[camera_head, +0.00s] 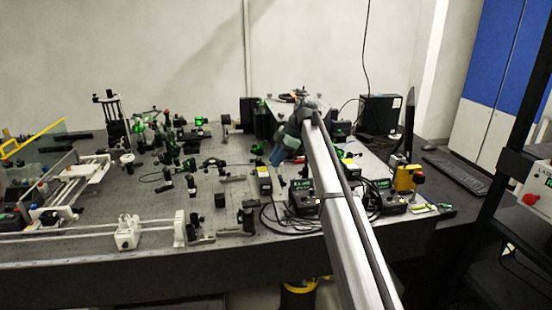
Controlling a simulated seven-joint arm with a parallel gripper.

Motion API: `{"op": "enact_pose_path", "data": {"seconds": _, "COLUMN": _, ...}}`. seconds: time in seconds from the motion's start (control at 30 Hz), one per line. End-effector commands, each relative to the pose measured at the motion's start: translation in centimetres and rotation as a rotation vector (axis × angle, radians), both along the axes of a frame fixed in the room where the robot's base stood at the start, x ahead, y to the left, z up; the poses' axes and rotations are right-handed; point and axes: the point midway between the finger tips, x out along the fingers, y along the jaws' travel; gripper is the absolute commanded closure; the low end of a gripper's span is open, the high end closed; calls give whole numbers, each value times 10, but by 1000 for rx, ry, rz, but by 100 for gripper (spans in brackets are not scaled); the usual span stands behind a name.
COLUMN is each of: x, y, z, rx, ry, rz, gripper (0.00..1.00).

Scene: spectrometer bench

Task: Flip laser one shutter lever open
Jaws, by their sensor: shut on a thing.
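My arm reaches over the bench (300,262) from the bottom right. My gripper (276,157) is small and blurred at its end, pointing down over the middle of the bench. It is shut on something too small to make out. Below it stands a small black box with a yellow label (264,182). Two black units with green displays (303,192) stand to the right of that box, the nearer one partly behind my arm. I cannot tell which device is laser one, and its shutter lever cannot be made out.
Several optical mounts (190,182) crowd the bench's left and middle. A white rail with a carriage (127,232) runs along the front left. Black cables lie around the display units. A yellow box with a red button (407,178) stands at right. A keyboard (455,173) lies beyond it.

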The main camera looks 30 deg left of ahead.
Motion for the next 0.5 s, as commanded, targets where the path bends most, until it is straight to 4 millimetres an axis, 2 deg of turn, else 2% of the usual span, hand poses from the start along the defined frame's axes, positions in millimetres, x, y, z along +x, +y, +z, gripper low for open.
{"op": "enact_pose_path", "data": {"seconds": 0.2, "x": 3, "y": -3, "z": -5, "rx": 75, "ry": 75, "rz": -1, "gripper": 100}}
{"op": "enact_pose_path", "data": {"seconds": 0.5, "x": 3, "y": -3, "z": -5, "rx": 88, "ry": 89, "rz": 0, "gripper": 100}}
